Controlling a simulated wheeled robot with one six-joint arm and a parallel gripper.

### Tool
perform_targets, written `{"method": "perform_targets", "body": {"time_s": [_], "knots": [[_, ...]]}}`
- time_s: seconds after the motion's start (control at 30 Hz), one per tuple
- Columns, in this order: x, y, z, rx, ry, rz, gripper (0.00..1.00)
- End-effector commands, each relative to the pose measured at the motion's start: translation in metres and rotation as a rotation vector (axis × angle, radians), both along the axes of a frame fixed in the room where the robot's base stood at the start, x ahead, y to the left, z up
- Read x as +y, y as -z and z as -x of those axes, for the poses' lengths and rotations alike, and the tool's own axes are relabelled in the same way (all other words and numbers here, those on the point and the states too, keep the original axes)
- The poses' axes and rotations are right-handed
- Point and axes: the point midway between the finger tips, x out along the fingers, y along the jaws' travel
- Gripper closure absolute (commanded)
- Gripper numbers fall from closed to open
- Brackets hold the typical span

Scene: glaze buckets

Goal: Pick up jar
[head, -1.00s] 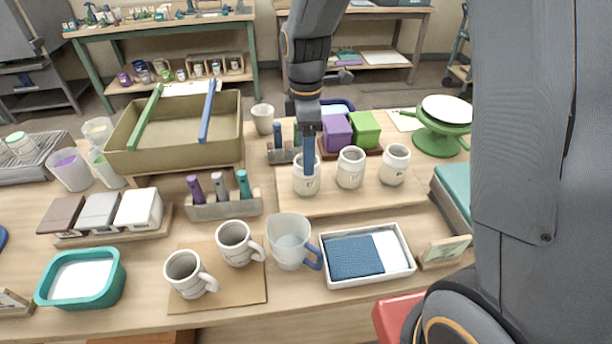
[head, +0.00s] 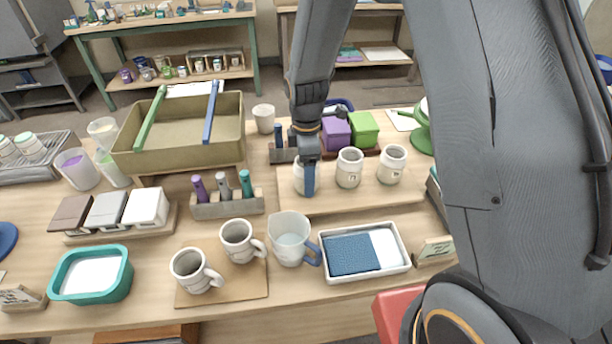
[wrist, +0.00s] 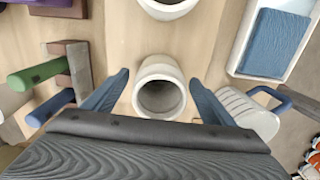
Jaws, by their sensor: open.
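Three white jars stand in a row on a pale board in the head view. The left jar (head: 297,179) is partly hidden behind one finger of my gripper (head: 308,188). The middle jar (head: 349,169) and right jar (head: 390,165) stand apart from it. In the wrist view the open-topped jar (wrist: 160,71) lies between the two spread fingers of my gripper (wrist: 158,82), with a gap on each side. My gripper is open and holds nothing. Another jar (wrist: 168,8) shows at the top edge of the wrist view.
A pitcher with a blue handle (head: 290,240) and a white tray with blue cloth (head: 405,268) stand in front of the board. A tool rack (head: 228,208) is to the left. Purple (head: 335,132) and green boxes (head: 363,129) stand close behind the jars.

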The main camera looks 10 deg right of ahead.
Motion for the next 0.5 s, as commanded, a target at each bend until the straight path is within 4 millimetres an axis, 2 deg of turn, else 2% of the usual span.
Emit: {"method": "perform_targets", "body": {"time_s": [0.1, 0.13, 0.43, 0.5], "knots": [[0.0, -0.0001, -0.0002, 0.0, 0.0, 0.0, 0.22], [0.0, -0.0002, -0.0002, 0.0, 0.0, 0.0, 0.26], [0.0001, -0.0004, -0.0002, -0.001, 0.0, 0.0, 0.76], [0.0001, -0.0007, -0.0005, -0.001, 0.0, 0.0, 0.76]]}}
